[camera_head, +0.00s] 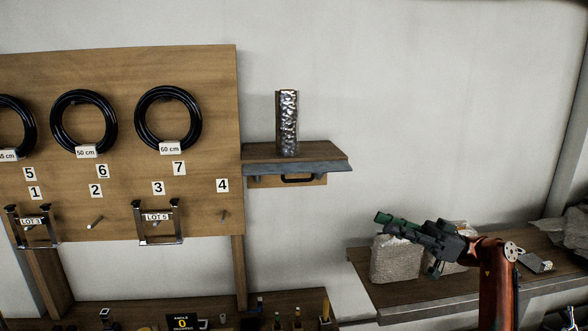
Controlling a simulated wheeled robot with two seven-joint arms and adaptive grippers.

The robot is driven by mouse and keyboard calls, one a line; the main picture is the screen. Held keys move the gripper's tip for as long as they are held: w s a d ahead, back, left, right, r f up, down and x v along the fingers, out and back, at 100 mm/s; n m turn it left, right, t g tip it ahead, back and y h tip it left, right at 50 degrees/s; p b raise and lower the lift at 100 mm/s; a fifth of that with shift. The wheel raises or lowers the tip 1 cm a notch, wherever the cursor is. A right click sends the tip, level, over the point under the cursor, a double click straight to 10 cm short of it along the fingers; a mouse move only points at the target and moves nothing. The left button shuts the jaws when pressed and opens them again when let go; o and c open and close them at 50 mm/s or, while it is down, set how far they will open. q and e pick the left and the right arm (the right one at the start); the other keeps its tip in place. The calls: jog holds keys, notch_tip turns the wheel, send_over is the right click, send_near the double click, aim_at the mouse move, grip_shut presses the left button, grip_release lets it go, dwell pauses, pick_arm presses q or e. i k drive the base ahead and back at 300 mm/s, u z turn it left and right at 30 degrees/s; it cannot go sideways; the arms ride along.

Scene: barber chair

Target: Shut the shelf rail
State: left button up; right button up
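A wooden shelf (297,153) with a grey front edge is mounted on the white wall, right of the pegboard. Below it hangs a light wooden panel with a black handle (298,178), which I take for the shelf rail. How far it stands out from the shelf is hard to tell. My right gripper (383,218), dark with green at its tips, is to the right of and lower than the handle, clear of it. It points left, and its finger gap is not clear. My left gripper is out of view.
The pegboard (220,100) holds black coils and metal frames. Grey-beige blocks (395,262) sit on a lower right shelf (400,295), behind my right gripper. Small bottles stand on the bottom table (230,308). Wall space right of the shelf is free.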

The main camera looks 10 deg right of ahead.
aim_at(260, 169)
jog(key=i, duration=0.85)
